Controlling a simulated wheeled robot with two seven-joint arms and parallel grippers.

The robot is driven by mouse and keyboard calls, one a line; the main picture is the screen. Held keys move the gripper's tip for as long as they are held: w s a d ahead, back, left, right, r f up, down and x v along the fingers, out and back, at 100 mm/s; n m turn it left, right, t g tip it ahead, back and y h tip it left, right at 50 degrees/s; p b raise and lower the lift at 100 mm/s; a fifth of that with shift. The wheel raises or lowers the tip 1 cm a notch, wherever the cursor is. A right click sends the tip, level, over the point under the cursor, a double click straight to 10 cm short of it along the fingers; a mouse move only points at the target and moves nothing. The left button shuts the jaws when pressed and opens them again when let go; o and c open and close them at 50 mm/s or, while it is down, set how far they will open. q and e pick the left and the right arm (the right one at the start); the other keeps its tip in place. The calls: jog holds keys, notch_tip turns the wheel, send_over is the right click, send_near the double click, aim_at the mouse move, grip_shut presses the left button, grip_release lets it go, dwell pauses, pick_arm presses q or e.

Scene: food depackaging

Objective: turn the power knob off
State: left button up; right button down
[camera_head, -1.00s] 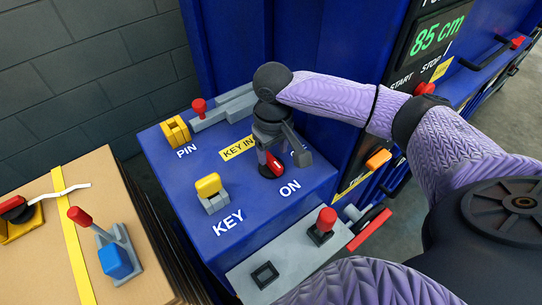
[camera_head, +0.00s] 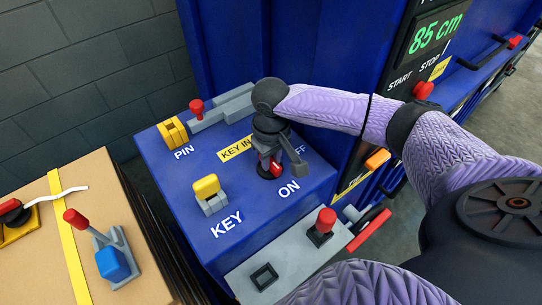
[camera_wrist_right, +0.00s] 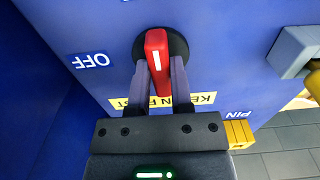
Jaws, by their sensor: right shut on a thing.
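The red power knob (camera_head: 264,167) with a dark round base sits on the blue control box (camera_head: 245,215), beside the white ON label (camera_head: 289,189). In the right wrist view the knob (camera_wrist_right: 156,45) has a white line on its face and stands between the two fingers. The OFF label (camera_wrist_right: 91,60) is to its left there. My right gripper (camera_wrist_right: 160,78) is shut on the knob from above; it also shows in the head view (camera_head: 275,152), where it partly covers the knob and the OFF label. My left gripper is not in view.
A yellow key (camera_head: 207,187) and a yellow PIN block (camera_head: 173,132) stand on the same box. A red-topped joystick (camera_head: 325,222) is on a grey panel in front. A cardboard box (camera_head: 45,255) with a yellow strap stands at the left.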

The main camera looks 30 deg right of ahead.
jog(key=shift+r+n+p, duration=0.2)
jog(key=shift+n+p, duration=0.4)
jog(key=shift+p, duration=0.35)
jog(key=shift+n+p, duration=0.8)
jog(key=shift+p, duration=0.1)
jog(key=shift+n+p, duration=0.7)
jog(key=shift+n, duration=0.2)
jog(key=n+p, duration=0.1)
jog(key=n, duration=0.1)
jog(key=shift+d+n, duration=0.1)
jog(key=shift+n, duration=0.3)
jog(key=n+p, duration=0.2)
jog(key=n, duration=0.2)
jog(key=shift+w+f, duration=0.1)
jog(key=shift+f, duration=0.05)
jog(key=n, duration=0.6)
jog(key=shift+w, duration=0.1)
jog(key=shift+n, duration=0.4)
